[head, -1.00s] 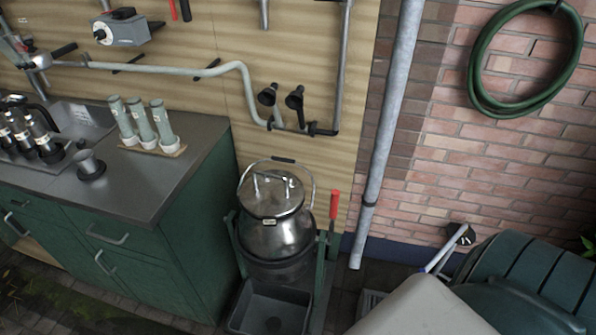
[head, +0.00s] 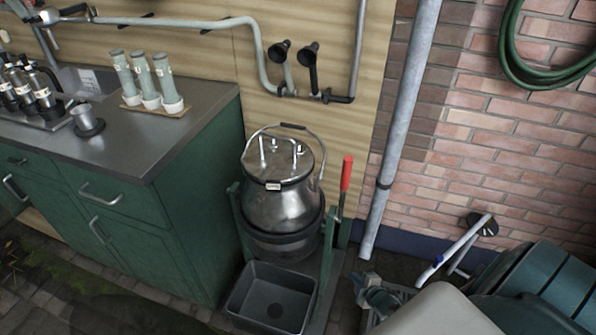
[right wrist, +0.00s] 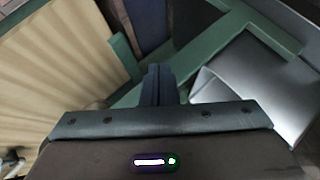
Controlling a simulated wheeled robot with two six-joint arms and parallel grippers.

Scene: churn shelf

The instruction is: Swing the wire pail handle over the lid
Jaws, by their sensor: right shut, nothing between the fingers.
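The metal pail (head: 282,205) stands upright in a green cradle, with its round lid (head: 285,172) on top. The wire handle (head: 316,141) stands raised in an arch toward the back of the lid, its dark grip (head: 293,126) at the top in front of the wooden board. My right gripper (head: 362,283) is low, to the right of the cradle and apart from the handle. In the right wrist view its fingers (right wrist: 158,84) are together and empty. A shiny metal surface (right wrist: 255,85) and green bars show beyond them; the handle does not. My left gripper is not in view.
A red-handled lever (head: 346,175) rises at the cradle's right side. A grey basin (head: 240,300) sits below the pail. The green cabinet (head: 195,200) stands left, a grey pipe (head: 400,130) right. Black funnels (head: 280,50) hang above the pail.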

